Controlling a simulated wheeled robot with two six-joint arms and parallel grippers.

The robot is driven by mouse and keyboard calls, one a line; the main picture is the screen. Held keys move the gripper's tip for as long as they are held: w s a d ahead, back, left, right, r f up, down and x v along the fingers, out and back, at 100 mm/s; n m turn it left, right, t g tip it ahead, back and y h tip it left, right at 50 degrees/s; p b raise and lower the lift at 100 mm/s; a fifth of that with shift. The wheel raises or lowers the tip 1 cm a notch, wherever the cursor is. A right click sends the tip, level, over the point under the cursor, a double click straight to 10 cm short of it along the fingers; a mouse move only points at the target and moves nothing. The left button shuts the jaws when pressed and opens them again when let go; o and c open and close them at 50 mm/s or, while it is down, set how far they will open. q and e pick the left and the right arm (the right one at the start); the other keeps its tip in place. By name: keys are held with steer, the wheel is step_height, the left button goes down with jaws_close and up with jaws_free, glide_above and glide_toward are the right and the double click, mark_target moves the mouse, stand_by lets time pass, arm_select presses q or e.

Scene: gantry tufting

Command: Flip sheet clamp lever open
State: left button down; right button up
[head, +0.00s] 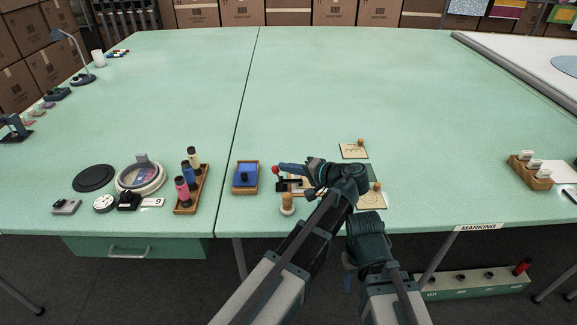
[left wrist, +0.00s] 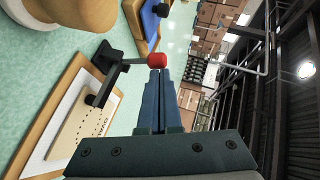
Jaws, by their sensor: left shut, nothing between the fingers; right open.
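The sheet clamp is a small black toggle with a lever ending in a red ball knob (head: 276,170). In the left wrist view the red knob (left wrist: 157,60) sits at the end of a dark lever arm (left wrist: 128,62). The clamp's black body (left wrist: 103,88) is on a wooden board holding a pale sheet (left wrist: 80,125). My left gripper (head: 283,167) is shut and empty, its fingertips (left wrist: 158,74) right at the knob; touching or just short, I cannot tell. My right gripper (head: 349,280) is open, low by the table's front edge, mostly hidden by its arm.
A blue ink pad in a wooden tray (head: 245,188) is left of the clamp. A thread-spool rack (head: 191,200) is further left.

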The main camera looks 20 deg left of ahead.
arm_select(q)
steer(key=shift+s+a+r+h+p, duration=0.15)
steer(key=shift+a+r+h+p, duration=0.25)
steer(key=shift+p, duration=0.6)
steer(key=a+n+h+p, duration=0.1)
steer(key=p, duration=0.1)
steer(key=s+a+n+h+p, duration=0.1)
steer(key=h+p, duration=0.1)
steer(key=p, duration=0.1)
steer(key=shift+a+h, duration=0.25)
steer(key=shift+h, duration=0.05)
steer(key=h+p, duration=0.1)
steer(key=a+f+n+h+p, duration=0.1)
steer(key=shift+s+a+h, duration=0.15)
steer(key=shift+a+h, duration=0.15)
steer(key=shift+h, duration=0.1)
steer(key=shift+a+f+t+h, duration=0.2)
steer(key=shift+a+t+h, duration=0.1)
steer(key=shift+h, duration=0.1)
steer(key=shift+f, duration=0.15)
steer(key=shift+s+a, duration=0.1)
steer(key=shift+a, duration=0.1)
